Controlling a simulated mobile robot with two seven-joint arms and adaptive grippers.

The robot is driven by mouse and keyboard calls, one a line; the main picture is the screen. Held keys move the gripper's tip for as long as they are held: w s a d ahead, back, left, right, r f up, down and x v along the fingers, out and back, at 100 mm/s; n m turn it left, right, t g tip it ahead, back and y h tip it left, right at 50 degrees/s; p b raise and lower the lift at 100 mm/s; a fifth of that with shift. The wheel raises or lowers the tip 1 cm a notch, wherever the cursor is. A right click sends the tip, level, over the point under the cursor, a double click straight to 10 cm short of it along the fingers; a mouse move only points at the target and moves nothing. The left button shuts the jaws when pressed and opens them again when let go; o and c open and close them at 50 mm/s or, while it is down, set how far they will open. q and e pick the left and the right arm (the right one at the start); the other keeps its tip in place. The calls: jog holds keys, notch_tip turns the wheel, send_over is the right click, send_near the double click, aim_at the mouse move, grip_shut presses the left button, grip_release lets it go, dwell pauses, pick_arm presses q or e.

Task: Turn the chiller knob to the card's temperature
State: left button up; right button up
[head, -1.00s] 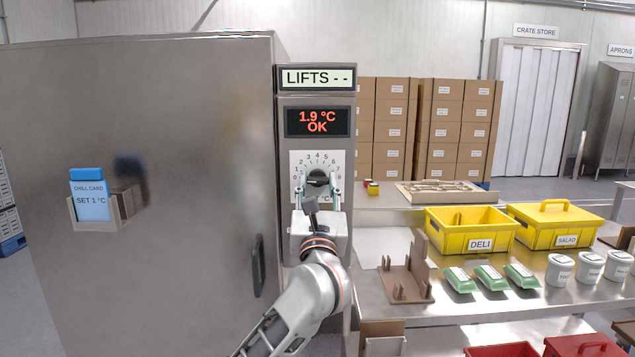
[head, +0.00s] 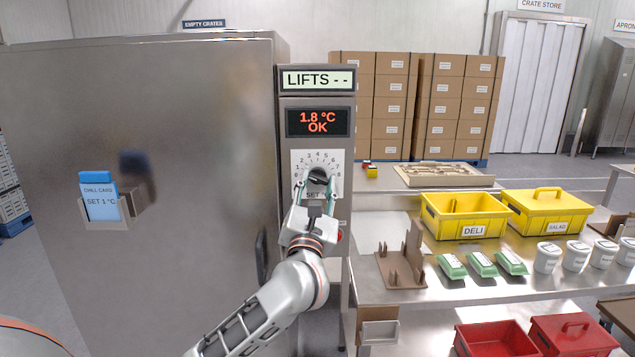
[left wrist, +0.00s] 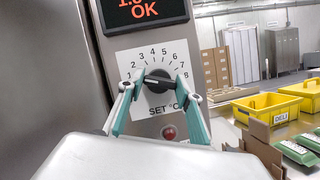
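The chiller knob (head: 318,177) is a dark round knob on a white numbered dial plate (head: 335,160), marked SET °C. It also shows in the left wrist view (left wrist: 158,82); where its pointer stands is hard to read. My left gripper (head: 319,184) faces the panel with its green fingers on both sides of the knob, seemingly closed against it; in the left wrist view the fingertips (left wrist: 159,76) flank it. The chill card (head: 101,203) in a holder on the steel door reads SET 1 °C. The display (head: 318,122) reads 1.8 °C OK. My right gripper is out of view.
A LIFTS sign (head: 318,79) tops the panel. A red button (left wrist: 169,132) sits under the dial. To the right a steel bench holds a brown rack (head: 402,265), green packs (head: 482,263), white tubs and yellow crates (head: 462,215). Red crates (head: 495,338) stand lower.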

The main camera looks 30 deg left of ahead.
pick_arm(q)
jog(key=o, duration=0.4)
jog(key=v, duration=1.2)
